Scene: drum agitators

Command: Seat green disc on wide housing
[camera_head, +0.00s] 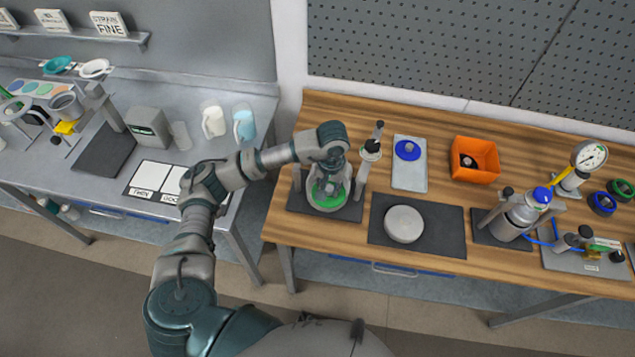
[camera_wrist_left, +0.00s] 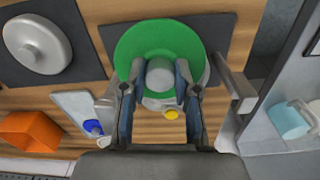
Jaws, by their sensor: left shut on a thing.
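My left gripper (camera_head: 328,188) is shut on the grey knob of the green disc (camera_head: 327,205), over the left dark mat. In the left wrist view the green disc (camera_wrist_left: 160,38) faces the camera, with the gripper's fingers (camera_wrist_left: 160,75) on either side of the knob. An upright metal post stands close on each side of the gripper in the head view. The disc hides what lies under it, so I cannot tell whether it touches a housing. A wide, low, grey round piece (camera_head: 404,224) sits on the mat to the right. My right gripper is not in view.
A grey plate with a blue round part (camera_head: 408,150) and an orange bin (camera_head: 475,160) stand behind. A metal canister (camera_head: 515,218) and a gauge (camera_head: 589,157) stand at the right. A grey bench with white pads (camera_head: 152,176) is at the left.

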